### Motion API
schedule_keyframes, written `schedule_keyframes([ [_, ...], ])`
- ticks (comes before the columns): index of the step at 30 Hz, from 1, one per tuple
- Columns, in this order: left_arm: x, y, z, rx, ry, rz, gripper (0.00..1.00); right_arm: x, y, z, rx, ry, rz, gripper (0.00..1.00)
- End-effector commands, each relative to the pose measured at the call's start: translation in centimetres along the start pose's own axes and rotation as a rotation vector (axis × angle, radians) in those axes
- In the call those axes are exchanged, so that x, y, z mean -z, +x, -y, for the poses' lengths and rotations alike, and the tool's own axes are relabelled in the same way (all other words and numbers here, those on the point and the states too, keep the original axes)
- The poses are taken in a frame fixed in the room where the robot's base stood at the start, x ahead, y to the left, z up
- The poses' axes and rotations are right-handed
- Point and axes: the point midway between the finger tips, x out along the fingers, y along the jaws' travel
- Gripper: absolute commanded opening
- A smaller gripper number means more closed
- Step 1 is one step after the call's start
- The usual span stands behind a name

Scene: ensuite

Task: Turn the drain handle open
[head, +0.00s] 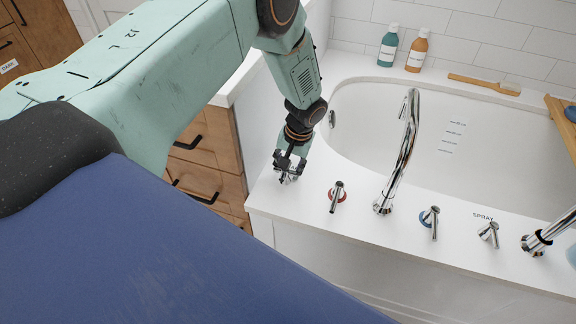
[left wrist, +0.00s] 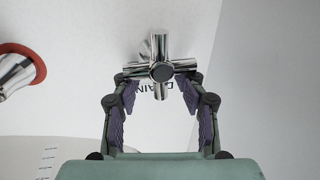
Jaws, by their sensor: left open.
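The drain handle (left wrist: 160,72) is a chrome cross-shaped knob on the white tub deck, seen from above in the left wrist view. A DRAIN label is printed beside it, partly hidden by one chrome arm. My left gripper (left wrist: 158,90) is open, its two purple-padded fingers on either side of the handle's near part. I cannot tell whether the pads touch it. In the head view, my left gripper (head: 288,167) points down at the deck's left end and hides most of the handle. My right gripper is in neither view.
A red-ringed tap handle (head: 337,196) stands just right of the gripper. Further right are the tall spout (head: 404,150), a blue-ringed handle (head: 430,220), the spray handle (head: 489,233) and a hand shower (head: 540,241). The tub basin (head: 480,150) lies behind; bottles (head: 388,47) stand at the back.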

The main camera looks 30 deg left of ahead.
Motion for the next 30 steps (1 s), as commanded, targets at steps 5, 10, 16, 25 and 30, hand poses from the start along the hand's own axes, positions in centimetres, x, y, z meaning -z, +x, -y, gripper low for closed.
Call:
schedule_keyframes([
  [5, -0.9, 0.4, 0.2, 0.007, -0.002, 0.025, 0.69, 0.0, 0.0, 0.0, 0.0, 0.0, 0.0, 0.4],
  [10, -0.8, 0.3, 0.2, 0.007, -0.002, 0.023, 0.81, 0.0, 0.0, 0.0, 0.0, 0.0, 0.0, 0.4],
  [16, -0.5, 0.1, 0.1, 0.005, -0.001, 0.015, 0.81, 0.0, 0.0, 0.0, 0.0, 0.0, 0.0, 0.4],
  [25, -0.2, -2.6, 0.0, 0.003, -0.001, 0.007, 0.81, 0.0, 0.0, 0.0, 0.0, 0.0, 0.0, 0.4],
  [30, -0.3, -6.3, 0.1, 0.003, -0.001, 0.007, 0.81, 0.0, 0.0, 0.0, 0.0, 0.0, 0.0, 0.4],
])
